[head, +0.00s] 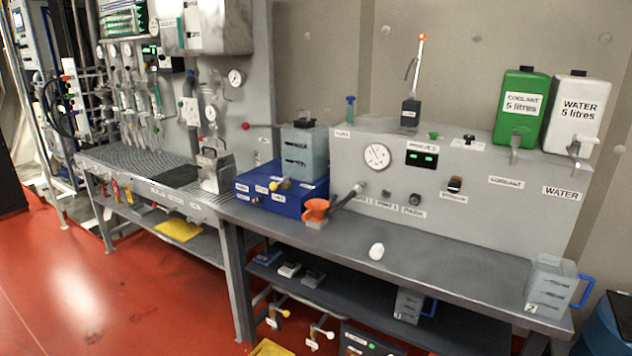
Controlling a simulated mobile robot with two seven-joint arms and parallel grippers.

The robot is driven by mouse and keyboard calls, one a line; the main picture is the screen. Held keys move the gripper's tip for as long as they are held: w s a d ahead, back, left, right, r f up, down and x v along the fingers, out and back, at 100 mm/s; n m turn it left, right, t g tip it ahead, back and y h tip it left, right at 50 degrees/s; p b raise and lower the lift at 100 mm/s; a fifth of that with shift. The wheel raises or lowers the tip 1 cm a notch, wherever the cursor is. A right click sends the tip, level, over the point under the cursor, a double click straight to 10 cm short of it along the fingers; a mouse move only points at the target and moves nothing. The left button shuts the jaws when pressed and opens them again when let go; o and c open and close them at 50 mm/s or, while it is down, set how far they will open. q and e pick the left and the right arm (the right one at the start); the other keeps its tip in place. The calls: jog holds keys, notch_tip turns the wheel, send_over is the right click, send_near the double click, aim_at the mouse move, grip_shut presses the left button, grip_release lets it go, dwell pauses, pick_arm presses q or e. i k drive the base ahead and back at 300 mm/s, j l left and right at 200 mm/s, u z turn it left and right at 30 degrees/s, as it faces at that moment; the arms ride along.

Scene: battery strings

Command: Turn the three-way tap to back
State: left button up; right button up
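No part is plainly readable as the three-way tap, and its small labels are too blurred to read. I cannot tell which way any of these handles is set. Neither of my grippers is in the head view.
The grey bench (400,265) has a clear front, with a white egg-shaped object (376,251) on it. An orange nozzle (315,209) stands at its left. A clear jug (550,285) stands at the right end. Green coolant (521,108) and white water (577,115) tanks top the panel.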

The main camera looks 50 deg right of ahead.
aim_at(274, 186)
jog(key=z, duration=1.3)
jog(key=k+j, duration=0.1)
jog(key=j, duration=0.85)
jog(key=i+j, duration=0.1)
jog(key=j, duration=0.35)
jog(key=j+z, duration=0.15)
jog(key=j, duration=0.3)
jog(key=i+j+z, duration=0.1)
jog(key=i+j, duration=0.65)
jog(key=i, duration=0.15)
